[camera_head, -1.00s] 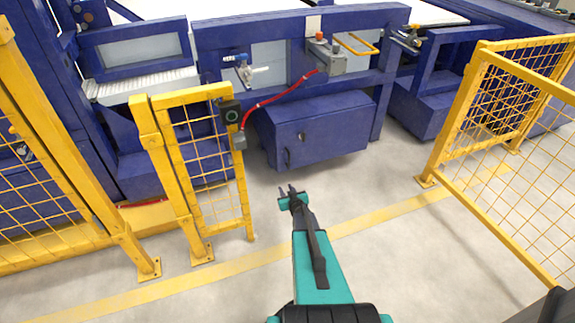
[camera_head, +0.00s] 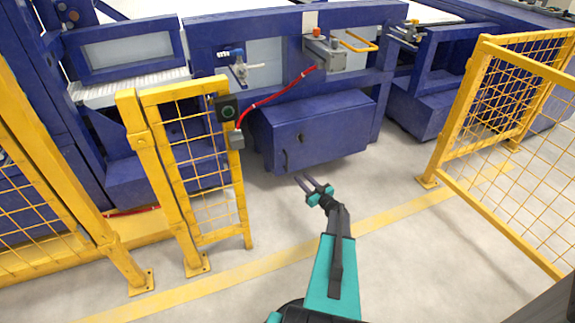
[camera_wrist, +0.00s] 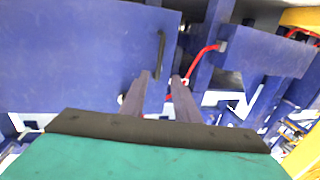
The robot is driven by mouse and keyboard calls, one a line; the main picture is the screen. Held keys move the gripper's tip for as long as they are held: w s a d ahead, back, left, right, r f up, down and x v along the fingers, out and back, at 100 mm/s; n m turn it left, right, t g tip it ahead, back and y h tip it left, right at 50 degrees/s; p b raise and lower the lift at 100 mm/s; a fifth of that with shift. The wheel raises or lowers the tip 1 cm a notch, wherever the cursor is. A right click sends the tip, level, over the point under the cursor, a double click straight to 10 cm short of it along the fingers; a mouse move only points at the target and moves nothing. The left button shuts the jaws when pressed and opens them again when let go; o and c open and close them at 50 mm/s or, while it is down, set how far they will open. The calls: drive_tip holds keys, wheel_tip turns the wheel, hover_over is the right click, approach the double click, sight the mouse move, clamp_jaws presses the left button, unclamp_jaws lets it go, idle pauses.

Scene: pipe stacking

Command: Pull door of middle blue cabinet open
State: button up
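The middle blue cabinet (camera_head: 325,125) sits low under the machine in the head view, its door shut. A dark upright handle (camera_head: 285,161) is near the door's left edge. In the wrist view the blue door (camera_wrist: 80,55) fills the upper left, with its dark handle (camera_wrist: 160,55) near its right edge. My gripper (camera_head: 304,179) is in front of the cabinet, low and a little right of the handle. In the wrist view its two fingers (camera_wrist: 161,77) stand apart with nothing held. The handle shows just beyond the fingertips; contact is not visible.
A yellow mesh fence panel (camera_head: 195,165) with a black switch box stands left of the cabinet. Another yellow fence (camera_head: 490,110) stands to the right. A red cable (camera_head: 275,95) hangs above the cabinet. The grey floor (camera_head: 430,250) in front is clear.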

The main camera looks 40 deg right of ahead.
sight(287, 171)
drive_tip(key=shift+w+d, duration=0.1)
drive_tip(key=shift+w+d+b, duration=0.4)
drive_tip(key=shift+w+b, duration=0.1)
drive_tip(key=shift+w, duration=1.7)
drive_tip(key=shift+w+d+b, duration=0.45)
drive_tip(key=shift+w+b, duration=0.1)
drive_tip(key=shift+w, duration=1.7)
drive_tip(key=shift+w+d+b, duration=0.4)
drive_tip(key=shift+w+b, duration=0.1)
drive_tip(key=shift+w, duration=1.7)
clamp_jaws()
